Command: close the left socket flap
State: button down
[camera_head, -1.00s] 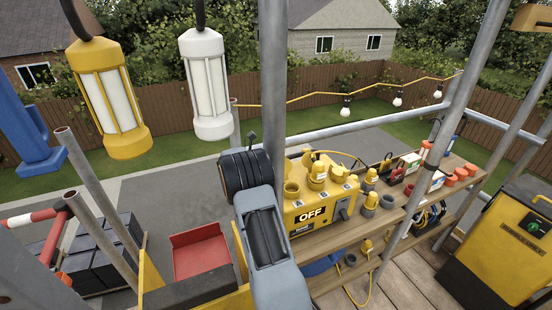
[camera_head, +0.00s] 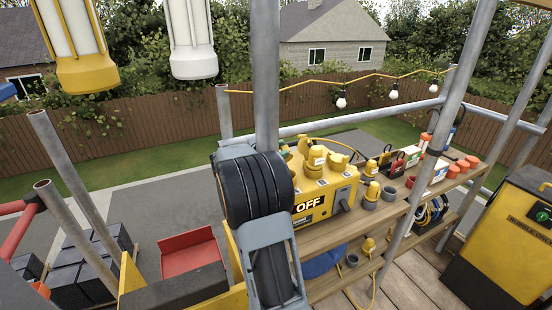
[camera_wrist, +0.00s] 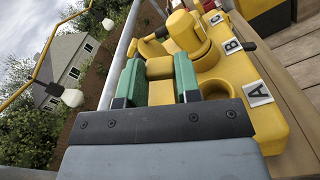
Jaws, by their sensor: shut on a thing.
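The yellow distribution box (camera_head: 325,205), marked OFF, stands on the wooden shelf, its left side hidden behind my arm in the head view. In the wrist view its top (camera_wrist: 275,120) carries labels A, B and C beside the sockets. My gripper (camera_wrist: 160,66), with green finger pads, is shut on a yellow piece between them, which looks like the left socket flap (camera_wrist: 160,70). The ring of the left socket (camera_wrist: 213,88), near label A, shows partly behind the gripper's dark front plate. How far the flap is tilted cannot be told.
A yellow plug (camera_wrist: 185,30) stands beyond the fingers near label B. Scaffold poles (camera_head: 266,80) rise close to my arm. Loose yellow connectors (camera_head: 371,193) stand right of the box. Two work lamps (camera_head: 192,45) hang at upper left. A red tray (camera_head: 190,255) lies lower left.

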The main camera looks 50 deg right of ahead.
jog(key=s+m+b, duration=0.1)
jog(key=b, duration=0.1)
jog(key=s+f+m+b, duration=0.1)
jog(key=m+b, duration=0.1)
jog(key=s+a+f+m+b, duration=0.1)
jog(key=m+b, duration=0.1)
jog(key=shift+a+f+b, duration=0.1)
jog(key=shift+f+b, duration=0.05)
jog(key=shift+b, duration=0.2)
jog(key=shift+s+a+f+b, duration=0.1)
jog(key=shift+s+f+b, duration=0.2)
jog(key=shift+b, duration=0.2)
jog(key=shift+f, duration=0.1)
jog(key=c, duration=0.8)
grip_release()
jog(key=shift+a, duration=0.15)
